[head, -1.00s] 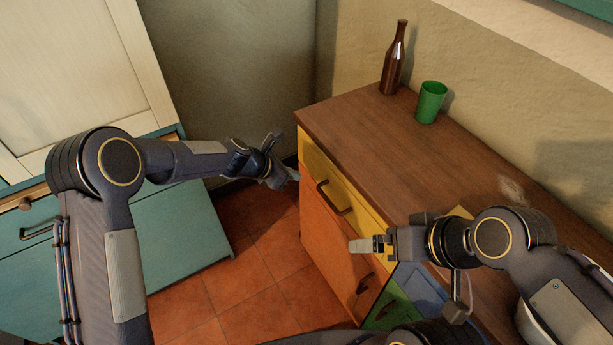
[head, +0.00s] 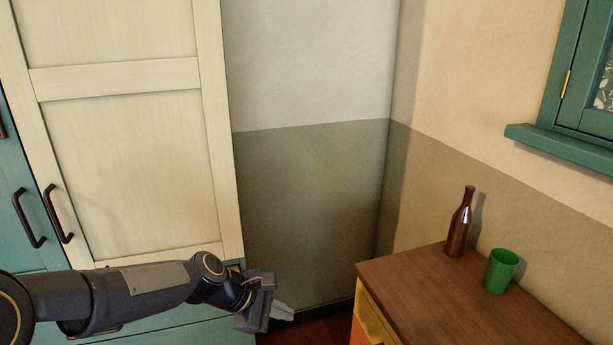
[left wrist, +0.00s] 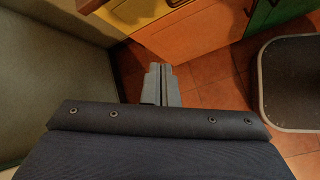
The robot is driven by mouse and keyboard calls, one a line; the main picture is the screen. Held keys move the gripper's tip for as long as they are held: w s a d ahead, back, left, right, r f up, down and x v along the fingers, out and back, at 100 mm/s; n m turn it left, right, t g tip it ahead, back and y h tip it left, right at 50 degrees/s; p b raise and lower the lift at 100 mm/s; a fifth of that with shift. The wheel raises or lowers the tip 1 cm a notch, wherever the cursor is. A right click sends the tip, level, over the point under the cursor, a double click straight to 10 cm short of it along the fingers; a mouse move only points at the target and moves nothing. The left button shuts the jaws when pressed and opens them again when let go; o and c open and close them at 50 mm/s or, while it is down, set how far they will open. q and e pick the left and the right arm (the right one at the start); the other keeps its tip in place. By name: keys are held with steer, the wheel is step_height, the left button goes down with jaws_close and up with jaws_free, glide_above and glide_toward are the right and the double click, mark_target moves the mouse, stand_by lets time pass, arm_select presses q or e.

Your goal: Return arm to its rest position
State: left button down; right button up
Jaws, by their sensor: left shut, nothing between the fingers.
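My left arm comes in from the left in the head view. Its gripper (head: 272,308) hangs in free air between the cream cupboard and the wooden-topped cabinet, apart from both. In the left wrist view the left gripper's fingers (left wrist: 160,84) are together, with nothing between them, above the tiled floor. My right gripper is out of view in the head view.
The wooden-topped cabinet (head: 446,291) carries a brown bottle (head: 460,222) and a green cup (head: 500,270). A cream cupboard door (head: 128,165) with dark handles stands at left. A teal window frame (head: 580,90) is at upper right. Orange floor tiles (left wrist: 205,88) lie below.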

arm_select(q)
steer(key=s+a+r+m+t+y+p, duration=0.1)
steer(key=s+a+r+m, duration=0.3)
steer(key=s+a, duration=0.25)
steer(key=s+a+r+m+y+p, duration=0.1)
steer(key=s+a+r+m, duration=0.35)
steer(key=s, duration=0.35)
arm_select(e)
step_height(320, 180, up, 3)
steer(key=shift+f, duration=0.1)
arm_select(q)
steer(key=s+a+f+m+y, duration=0.1)
steer(key=s+a+m, duration=0.1)
steer(key=s, duration=0.3)
steer(key=s+a+f+m+t+y, duration=0.1)
steer(key=s+a+f+m, duration=0.1)
steer(key=s, duration=0.4)
steer(key=shift+s+a+m, duration=0.3)
steer(key=shift+a+m, duration=0.1)
steer(key=shift+m, duration=0.25)
